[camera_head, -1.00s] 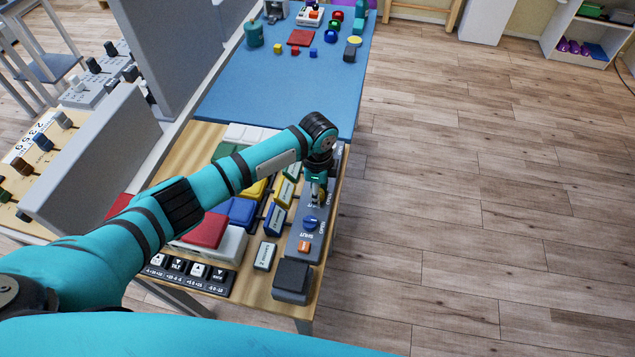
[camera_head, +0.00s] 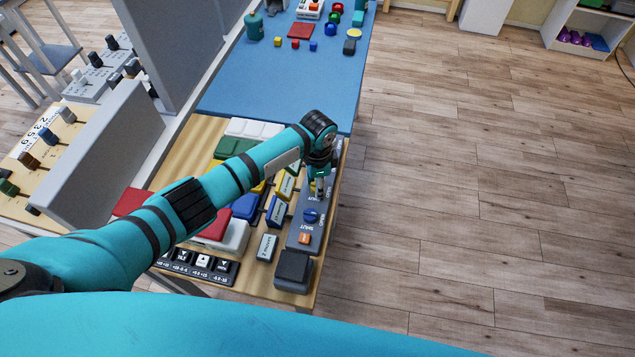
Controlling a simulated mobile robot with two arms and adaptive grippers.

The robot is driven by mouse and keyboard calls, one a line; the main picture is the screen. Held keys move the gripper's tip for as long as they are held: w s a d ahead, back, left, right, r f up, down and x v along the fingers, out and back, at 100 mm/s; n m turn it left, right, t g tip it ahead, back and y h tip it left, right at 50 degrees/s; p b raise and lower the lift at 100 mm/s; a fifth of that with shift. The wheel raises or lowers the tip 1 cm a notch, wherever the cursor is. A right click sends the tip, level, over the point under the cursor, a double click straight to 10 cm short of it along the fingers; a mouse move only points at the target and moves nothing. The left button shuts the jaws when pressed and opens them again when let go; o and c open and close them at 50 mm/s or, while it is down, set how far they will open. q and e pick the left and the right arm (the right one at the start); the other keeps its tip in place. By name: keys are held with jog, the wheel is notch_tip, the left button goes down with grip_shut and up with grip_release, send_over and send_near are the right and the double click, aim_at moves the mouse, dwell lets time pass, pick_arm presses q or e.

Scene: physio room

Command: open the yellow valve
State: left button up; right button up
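A grey valve panel (camera_head: 296,243) lies along the right edge of the wooden table. It bears a blue valve knob (camera_head: 311,216) and an orange knob (camera_head: 304,238) nearer to me. My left gripper (camera_head: 320,190) points down at the panel, just beyond the blue knob. A small bit of yellow, probably the yellow valve (camera_head: 312,188), shows at its fingertips. The gripper and wrist hide most of it, and I cannot tell whether the fingers are closed on it. My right gripper is not in view.
Coloured blocks, including a blue one (camera_head: 245,206), and labelled switches (camera_head: 276,212) crowd the table left of the panel. A black block (camera_head: 293,267) sits at the near end. A blue table (camera_head: 290,80) lies beyond. The wooden floor (camera_head: 480,200) at right is clear.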

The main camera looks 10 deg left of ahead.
pick_arm(q)
jog(key=shift+w+r, duration=0.1)
jog(key=o, duration=1.2)
jog(key=shift+c, duration=0.2)
notch_tip(320, 180, up, 12)
